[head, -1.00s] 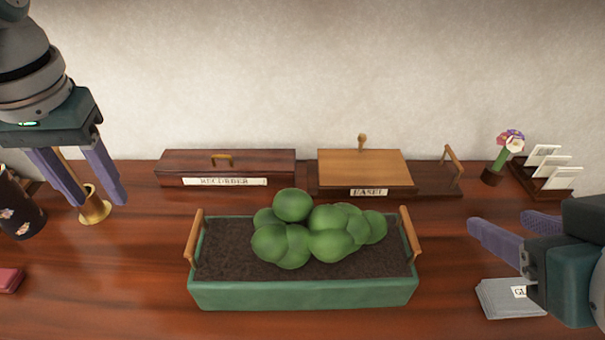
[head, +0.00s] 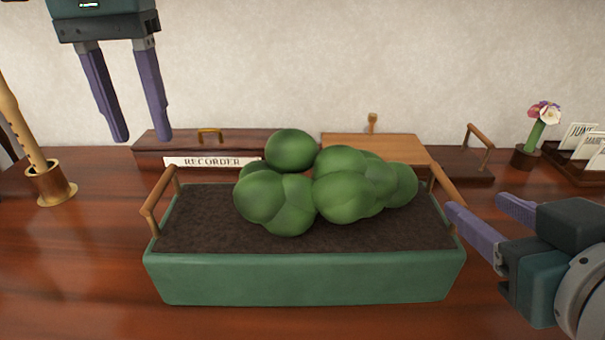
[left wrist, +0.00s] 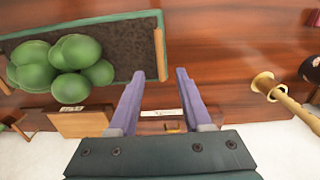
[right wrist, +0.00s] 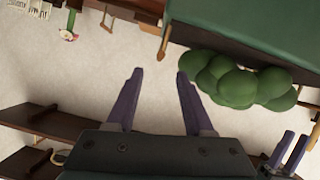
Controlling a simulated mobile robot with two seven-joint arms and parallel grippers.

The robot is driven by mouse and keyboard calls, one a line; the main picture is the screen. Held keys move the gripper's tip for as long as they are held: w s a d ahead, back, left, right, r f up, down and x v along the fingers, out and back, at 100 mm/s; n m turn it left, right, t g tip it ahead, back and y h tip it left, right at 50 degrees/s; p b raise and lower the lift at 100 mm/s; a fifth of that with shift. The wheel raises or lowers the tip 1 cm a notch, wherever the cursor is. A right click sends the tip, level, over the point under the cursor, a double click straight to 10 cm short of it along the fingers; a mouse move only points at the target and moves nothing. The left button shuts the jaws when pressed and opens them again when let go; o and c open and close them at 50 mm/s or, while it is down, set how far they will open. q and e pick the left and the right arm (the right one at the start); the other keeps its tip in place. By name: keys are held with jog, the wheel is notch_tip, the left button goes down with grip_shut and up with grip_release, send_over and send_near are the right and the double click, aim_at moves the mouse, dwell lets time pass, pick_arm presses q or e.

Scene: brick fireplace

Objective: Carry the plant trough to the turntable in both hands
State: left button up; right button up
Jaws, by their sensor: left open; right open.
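The plant trough (head: 300,279) is a green box with dark soil and round green plants (head: 340,186). It stands on the wooden table, with a wooden handle at its left end (head: 158,202) and another at its right end (head: 446,190). My left gripper (head: 141,138) is open and empty, above and behind the left handle. My right gripper (head: 477,203) is open and empty, just right of the right handle. The trough shows upper left in the left wrist view (left wrist: 118,18) and upper right in the right wrist view (right wrist: 235,18). I see no turntable.
Behind the trough are a lidded box labelled RECORDER (head: 215,150) and a light wooden lid (head: 375,148). A recorder stands in a brass holder (head: 50,187) at left. A flower pot (head: 526,156) and a card rack (head: 575,162) stand at right. The table's front left is clear.

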aim_at(160, 183)
pick_arm(q)
notch_tip(160, 183, down, 10)
jog(key=shift+r, duration=0.1)
pick_arm(e)
jog(key=x, duration=0.9)
jog(key=shift+w+f, duration=0.15)
jog(key=shift+w, duration=0.2)
pick_arm(q)
grip_shut()
pick_arm(e)
grip_shut()
